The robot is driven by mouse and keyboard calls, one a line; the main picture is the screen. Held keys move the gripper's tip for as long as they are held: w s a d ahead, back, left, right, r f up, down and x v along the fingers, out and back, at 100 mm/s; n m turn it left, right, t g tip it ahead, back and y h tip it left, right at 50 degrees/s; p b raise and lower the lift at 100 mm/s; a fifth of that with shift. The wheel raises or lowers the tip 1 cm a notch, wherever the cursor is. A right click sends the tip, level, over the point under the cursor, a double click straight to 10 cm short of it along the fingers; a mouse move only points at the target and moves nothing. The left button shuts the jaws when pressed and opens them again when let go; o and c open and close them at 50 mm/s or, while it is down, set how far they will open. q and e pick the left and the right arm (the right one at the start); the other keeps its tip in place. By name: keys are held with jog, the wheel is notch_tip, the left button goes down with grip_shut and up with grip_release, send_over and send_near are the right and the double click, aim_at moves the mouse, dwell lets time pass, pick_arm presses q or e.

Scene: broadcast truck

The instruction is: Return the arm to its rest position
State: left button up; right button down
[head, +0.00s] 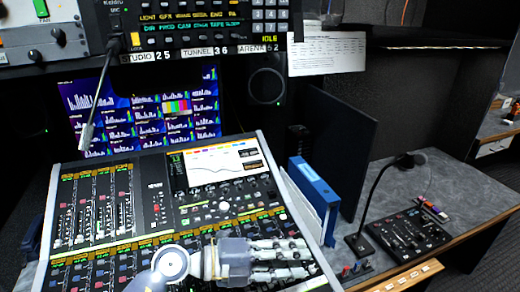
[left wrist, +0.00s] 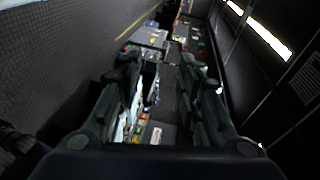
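My left gripper (head: 300,258) is at the bottom middle of the head view. It points to the right, in front of the lower right part of the mixing console (head: 150,168), and hides some of its controls. In the left wrist view the two fingers of my left gripper (left wrist: 160,68) stand apart with nothing held between them. I cannot tell from these views how far the gripper is above the console. My right gripper is in neither view.
A blue binder (head: 313,190) stands right of the console, beside a dark upright panel (head: 338,145). A gooseneck microphone (head: 380,195) and a small black control panel (head: 408,232) are on the grey desk (head: 455,187). A monitor (head: 150,110) stands behind the console. The desk's far part looks clear.

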pick_arm(q)
jog(key=w+a+r+n+t+h, duration=0.3)
jog(key=a+r+n+t, duration=0.1)
jog(key=r+n+t, duration=0.5)
jog(key=w+a+r+n+t+y, duration=0.1)
jog(key=w+a+n+t+y, duration=0.2)
jog(key=a+n+t+y, duration=0.4)
jog(key=s+a+f+n+g+y, duration=0.2)
jog(key=a+f+n+g+y, duration=0.1)
jog(key=a+f+n+y, duration=1.2)
jog(key=s+a+f+g+h, duration=0.2)
jog(key=s+f+g, duration=0.5)
jog(key=s, duration=0.5)
jog(key=s+a+f+g+h, duration=0.15)
jog(key=s+f+g, duration=0.25)
jog(key=s+f, duration=0.7)
notch_tip(320, 180, down, 26)
jog(key=s+g+b, duration=0.1)
jog(key=s, duration=0.1)
jog(key=s+a+f+g, duration=0.1)
jog(key=s+a+f, duration=0.2)
jog(key=s+f, duration=1.3)
jog(key=shift+s+a+f+g+y+b, duration=0.15)
jog(key=shift+s+f+g+y+b, duration=0.15)
jog(key=shift+s+y+b, duration=0.1)
